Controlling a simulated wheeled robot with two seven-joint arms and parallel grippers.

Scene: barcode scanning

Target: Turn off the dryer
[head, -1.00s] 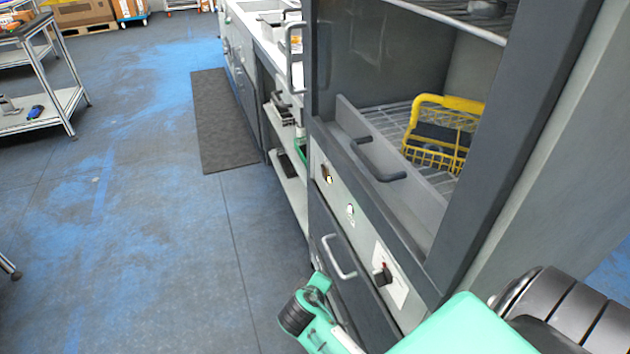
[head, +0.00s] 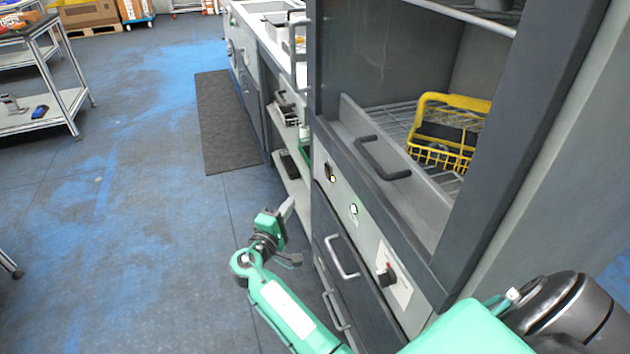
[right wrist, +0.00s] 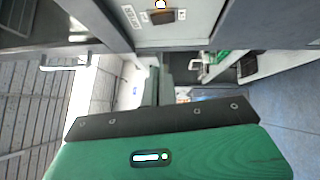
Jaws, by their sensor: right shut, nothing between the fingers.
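The dryer (head: 318,90) is the tall dark grey cabinet at the right of the head view. Its light front panel (head: 370,235) carries a dark switch (head: 329,171) at the far end, with a small lit yellowish lamp beside it. A second pale lamp (head: 353,209) and a black knob (head: 387,276) sit nearer. The switch shows in the right wrist view (right wrist: 163,16) at the top. My right gripper (head: 288,208) is shut and empty, left of and below the panel, apart from the switch. My left gripper is out of view.
A yellow basket (head: 445,135) stands on the rack inside the open dryer. Drawer handles (head: 341,257) stick out below the panel. A counter with a shelf (head: 290,180) lies beyond the dryer. The blue floor at left is clear up to the metal rack (head: 60,105).

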